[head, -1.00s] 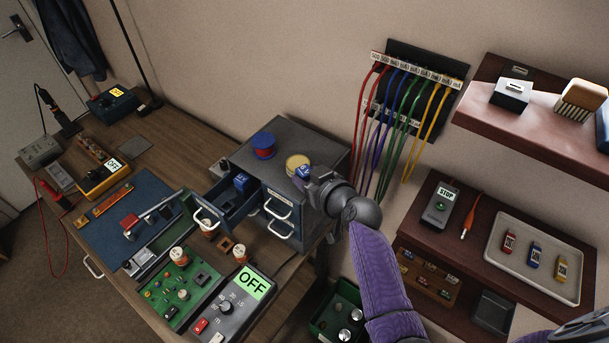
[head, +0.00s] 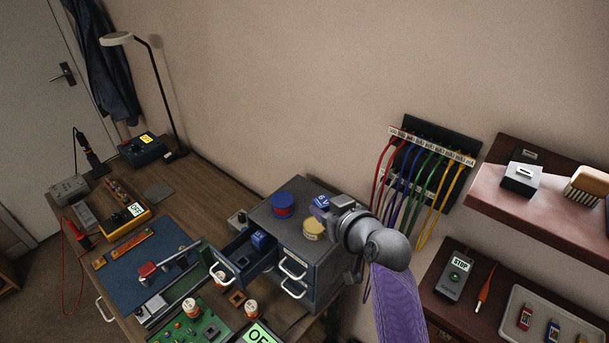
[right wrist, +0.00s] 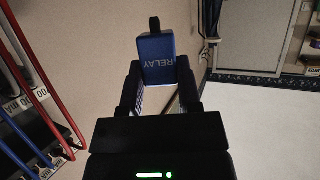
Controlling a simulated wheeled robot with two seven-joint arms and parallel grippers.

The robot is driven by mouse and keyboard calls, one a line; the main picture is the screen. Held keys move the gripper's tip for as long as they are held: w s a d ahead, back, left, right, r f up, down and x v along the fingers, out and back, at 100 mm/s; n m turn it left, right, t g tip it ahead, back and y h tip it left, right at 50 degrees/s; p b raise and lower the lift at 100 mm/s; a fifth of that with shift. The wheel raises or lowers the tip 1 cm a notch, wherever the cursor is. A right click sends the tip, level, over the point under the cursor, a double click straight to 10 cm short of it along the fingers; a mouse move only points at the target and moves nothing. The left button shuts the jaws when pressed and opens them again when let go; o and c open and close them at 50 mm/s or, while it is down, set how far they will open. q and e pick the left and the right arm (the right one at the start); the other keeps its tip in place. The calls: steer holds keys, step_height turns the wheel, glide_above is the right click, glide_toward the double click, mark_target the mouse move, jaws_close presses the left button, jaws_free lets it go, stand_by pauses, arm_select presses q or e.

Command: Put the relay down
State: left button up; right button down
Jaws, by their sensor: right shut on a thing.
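My right gripper (head: 331,207) is shut on a blue block-shaped relay (head: 321,202). In the head view the relay appears just above and behind the yellow-topped spool on the grey drawer cabinet (head: 325,262); the exact height over the top cannot be told. In the right wrist view the relay (right wrist: 158,60) stands out past the fingertips, with "RELAY" lettered on its blue face and a dark tab at its end. Another blue block (head: 261,240) sits in the cabinet's open drawer (head: 243,262). My left gripper is not in view.
A red-and-blue spool (head: 283,204) and the yellow-topped spool (head: 314,229) stand on the cabinet top. Coloured cables (head: 425,190) hang from a wall panel to the right. Shelves (head: 545,215) hold a tray and small devices. The workbench carries a blue mat (head: 135,265) and instruments.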

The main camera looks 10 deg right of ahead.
arm_select(q)
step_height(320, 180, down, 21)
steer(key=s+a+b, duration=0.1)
steer(key=b, duration=1.9)
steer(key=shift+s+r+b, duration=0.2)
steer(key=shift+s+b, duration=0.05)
steer(key=shift+b, duration=0.1)
arm_select(e)
steer(key=s+f+n+g+y, duration=0.5)
steer(key=s+f+n+y, duration=0.2)
steer(key=s+f, duration=0.4)
steer(key=shift+s+d+f+n+y, duration=0.25)
steer(key=shift+s+f+n+y, duration=0.05)
steer(key=shift+n, duration=0.1)
steer(key=shift+r, duration=0.1)
steer(key=shift+f, duration=0.2)
